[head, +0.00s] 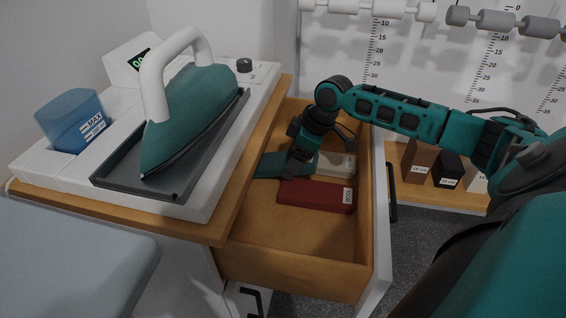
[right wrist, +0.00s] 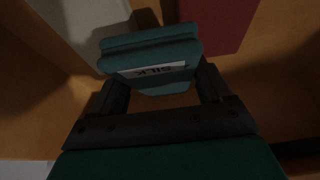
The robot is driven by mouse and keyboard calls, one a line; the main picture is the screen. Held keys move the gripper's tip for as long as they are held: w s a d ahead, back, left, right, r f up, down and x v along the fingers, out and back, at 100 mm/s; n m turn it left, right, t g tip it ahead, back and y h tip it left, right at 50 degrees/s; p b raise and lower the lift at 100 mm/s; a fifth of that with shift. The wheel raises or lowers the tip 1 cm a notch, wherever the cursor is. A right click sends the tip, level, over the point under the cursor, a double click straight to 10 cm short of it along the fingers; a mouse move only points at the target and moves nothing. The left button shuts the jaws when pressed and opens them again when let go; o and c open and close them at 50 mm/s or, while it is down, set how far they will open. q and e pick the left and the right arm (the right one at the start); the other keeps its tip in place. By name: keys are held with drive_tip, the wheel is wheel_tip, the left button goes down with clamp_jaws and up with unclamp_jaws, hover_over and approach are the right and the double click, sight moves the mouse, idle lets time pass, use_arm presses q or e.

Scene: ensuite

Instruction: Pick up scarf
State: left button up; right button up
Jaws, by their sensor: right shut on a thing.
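A teal folded scarf with a white label reading SILK (right wrist: 150,50) is between the fingers of my right gripper (right wrist: 165,88) in the right wrist view. In the head view the teal scarf (head: 268,164) shows beside my right gripper (head: 290,168), which is inside the open drawer (head: 300,238). The right gripper is shut on this scarf. I cannot tell whether the scarf is clear of the drawer floor. A dark red folded scarf labelled WOOL (head: 315,195) lies in the drawer, and a pale folded one (head: 336,163) lies behind it. My left gripper is not in view.
A teal iron (head: 195,108) stands on a grey tray on the white station above the drawer, beside a blue water tank (head: 72,118). The wooden top edge (head: 255,140) overhangs the drawer's left side. Small labelled blocks (head: 448,170) stand on a shelf to the right.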

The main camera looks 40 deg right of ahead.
drive_tip(key=shift+c, duration=0.4)
drive_tip(key=shift+r, duration=0.2)
wheel_tip(320, 180, up, 6)
drive_tip(key=shift+w+r+p, duration=0.1)
drive_tip(key=shift+r+p, duration=0.15)
drive_tip(key=shift+p, duration=0.8)
drive_tip(key=s+a+p, duration=0.2)
drive_tip(key=s+a, duration=1)
drive_tip(key=s, duration=0.1)
drive_tip(key=shift+s, duration=0.25)
